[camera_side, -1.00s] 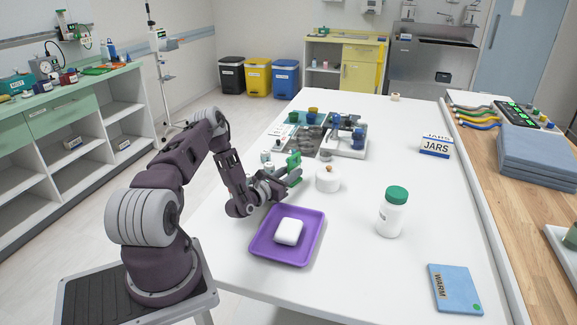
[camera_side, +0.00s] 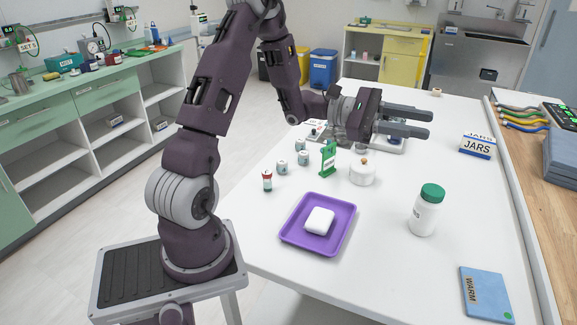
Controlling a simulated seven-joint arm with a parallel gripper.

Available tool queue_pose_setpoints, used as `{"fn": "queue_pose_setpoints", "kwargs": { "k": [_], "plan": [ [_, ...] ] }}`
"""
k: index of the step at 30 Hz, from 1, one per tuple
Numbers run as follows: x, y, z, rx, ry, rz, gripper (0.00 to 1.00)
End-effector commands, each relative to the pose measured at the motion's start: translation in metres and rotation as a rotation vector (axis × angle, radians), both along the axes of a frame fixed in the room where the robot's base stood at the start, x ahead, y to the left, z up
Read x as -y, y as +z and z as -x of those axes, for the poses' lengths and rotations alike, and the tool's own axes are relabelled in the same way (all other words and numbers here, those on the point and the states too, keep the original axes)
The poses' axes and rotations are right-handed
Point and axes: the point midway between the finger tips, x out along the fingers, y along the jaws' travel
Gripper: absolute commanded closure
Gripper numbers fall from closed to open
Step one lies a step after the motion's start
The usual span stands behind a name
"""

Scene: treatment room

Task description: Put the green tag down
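The green tag (camera_side: 328,158) stands upright on the white table, with a pale label on its front. It is left of a white lidded jar (camera_side: 362,174) and behind the purple tray (camera_side: 287,233). My gripper (camera_side: 430,124) is up above the table, to the right of the tag and clear of it. Its two grey fingers point right with a gap between them, and nothing shows in the gap.
Several small vials (camera_side: 303,158) stand left of the tag. A white block (camera_side: 319,221) lies in the tray. A green-capped bottle (camera_side: 424,212), a blue WARM pad (camera_side: 486,294) and a JARS sign (camera_side: 477,146) stand or lie to the right. My forearm partly hides items behind.

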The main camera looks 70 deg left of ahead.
Motion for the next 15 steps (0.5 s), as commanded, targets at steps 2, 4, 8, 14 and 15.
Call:
{"fn": "queue_pose_setpoints", "kwargs": {
  "k": [2, 4, 8, 14, 15],
  "plan": [
    [0.087, 0.025, 0.056, 0.046, -0.312, -0.262, 0.72],
    [0.14, 0.024, 0.126, 0.089, -0.576, -0.555, 0.72],
    [0.152, -0.002, 0.236, 0.221, -0.896, -1.158, 0.72],
    [0.084, -0.01, 0.29, 0.474, -0.956, -1.886, 0.72],
    [0.075, -0.007, 0.292, 0.508, -0.938, -1.966, 0.72]
  ]
}}
